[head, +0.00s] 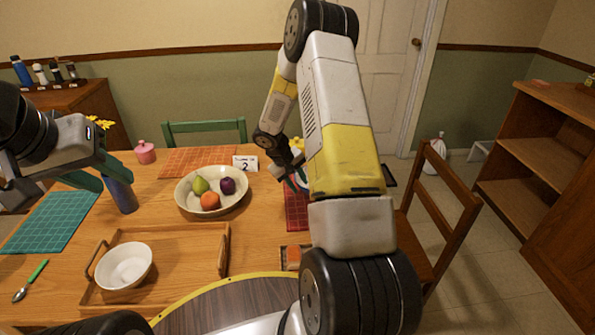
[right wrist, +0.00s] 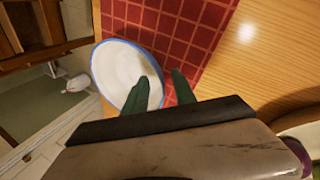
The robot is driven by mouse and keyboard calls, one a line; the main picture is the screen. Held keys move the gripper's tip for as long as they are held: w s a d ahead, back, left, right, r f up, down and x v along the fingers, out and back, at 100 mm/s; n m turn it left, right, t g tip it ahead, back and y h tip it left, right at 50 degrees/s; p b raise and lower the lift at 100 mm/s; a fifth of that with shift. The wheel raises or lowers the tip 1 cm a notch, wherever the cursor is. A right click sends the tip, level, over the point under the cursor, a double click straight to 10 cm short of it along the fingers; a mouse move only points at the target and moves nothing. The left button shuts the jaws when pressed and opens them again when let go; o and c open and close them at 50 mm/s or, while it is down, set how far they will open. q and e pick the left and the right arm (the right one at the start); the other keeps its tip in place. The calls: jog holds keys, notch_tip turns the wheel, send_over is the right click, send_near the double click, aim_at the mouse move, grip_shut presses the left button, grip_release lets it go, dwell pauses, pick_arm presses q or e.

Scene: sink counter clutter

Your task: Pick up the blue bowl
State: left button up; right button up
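A round white dish with a blue rim (right wrist: 118,68) lies on a red checked placemat (right wrist: 180,25), near its edge, in the right wrist view. My right gripper (right wrist: 160,75) is open, and one green finger overlaps the near right side of the dish in that view. Whether the finger touches the dish I cannot tell. In the head view my right arm hides most of that spot, and the red placemat (head: 296,212) shows only in part. My left gripper (head: 101,171) is open and empty above the left side of the table, beside a dark blue cup (head: 122,196).
A fruit bowl (head: 190,206) stands mid-table, left of my right arm. A wooden tray (head: 185,255) holds a white bowl (head: 124,266). A number card (head: 245,163) stands behind the fruit bowl. A wooden chair (head: 440,200) is at the right.

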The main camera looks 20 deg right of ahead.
jog(key=shift+x, duration=1.15)
grip_shut()
dwell(0.5)
